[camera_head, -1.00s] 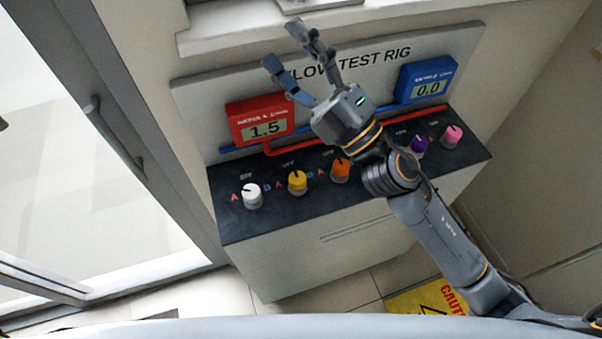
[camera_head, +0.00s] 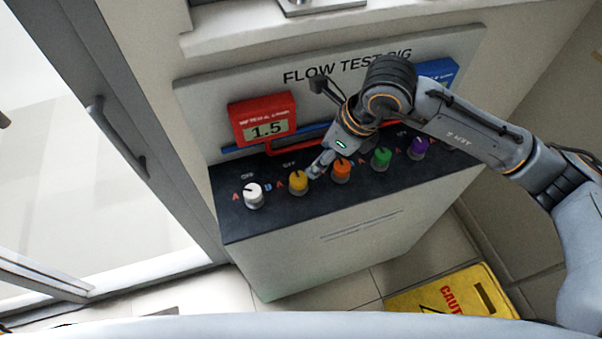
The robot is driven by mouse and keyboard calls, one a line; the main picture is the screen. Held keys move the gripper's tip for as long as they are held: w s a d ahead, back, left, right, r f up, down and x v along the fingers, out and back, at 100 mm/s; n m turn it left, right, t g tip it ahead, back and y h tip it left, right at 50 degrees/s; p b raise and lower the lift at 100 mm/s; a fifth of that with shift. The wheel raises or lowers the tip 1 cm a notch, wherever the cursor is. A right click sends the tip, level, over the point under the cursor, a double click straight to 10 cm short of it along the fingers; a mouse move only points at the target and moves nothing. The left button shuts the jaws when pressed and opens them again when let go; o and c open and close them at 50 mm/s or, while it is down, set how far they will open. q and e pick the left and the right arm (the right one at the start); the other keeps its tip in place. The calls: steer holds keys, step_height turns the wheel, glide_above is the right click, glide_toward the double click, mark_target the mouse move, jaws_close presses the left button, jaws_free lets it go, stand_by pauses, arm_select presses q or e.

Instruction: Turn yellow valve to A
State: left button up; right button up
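The yellow valve (camera_head: 298,181) is the second knob from the left on the dark top of the flow test rig (camera_head: 330,240). Its dark pointer mark seems to point up towards the OFF label; its A label is hard to read behind the knobs. My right gripper (camera_head: 316,130) is over the rig with its fingers spread apart. Its lower finger reaches down just right of the yellow valve, between it and the orange valve (camera_head: 342,170). I cannot tell whether that finger touches the yellow valve. The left gripper does not show.
A white valve (camera_head: 253,195) stands close on the left. Green (camera_head: 381,159) and purple (camera_head: 418,149) valves stand to the right. Behind are a red display (camera_head: 262,118) reading 1.5 and a partly hidden blue display (camera_head: 438,72). A yellow caution sign (camera_head: 455,295) lies on the floor.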

mark_target(299, 177)
steer(key=p+x, duration=0.3)
steer(key=x, duration=0.8)
steer(key=shift+a, duration=0.15)
steer(key=shift+w+a+f, duration=0.1)
steer(key=shift+a+f, duration=0.1)
steer(key=shift+f, duration=0.3)
steer(key=c, duration=1.2)
steer(key=shift+f+n+b, duration=0.2)
steer(key=shift+n+b, duration=0.1)
steer(key=shift+b, duration=0.3)
steer(key=n+g+b, duration=0.1)
steer(key=n+b, duration=0.2)
steer(key=b, duration=0.2)
steer(key=n+g+b, duration=0.1)
steer(key=n+b, duration=0.2)
steer(key=b, duration=0.3)
steer(key=n+g+b, duration=0.2)
steer(key=n+b, duration=0.2)
steer(key=b, duration=0.2)
steer(key=shift+w, duration=0.3)
steer(key=shift+r+n+b, duration=0.15)
steer(key=shift+n+b, duration=0.55)
steer(key=shift+b, duration=0.3)
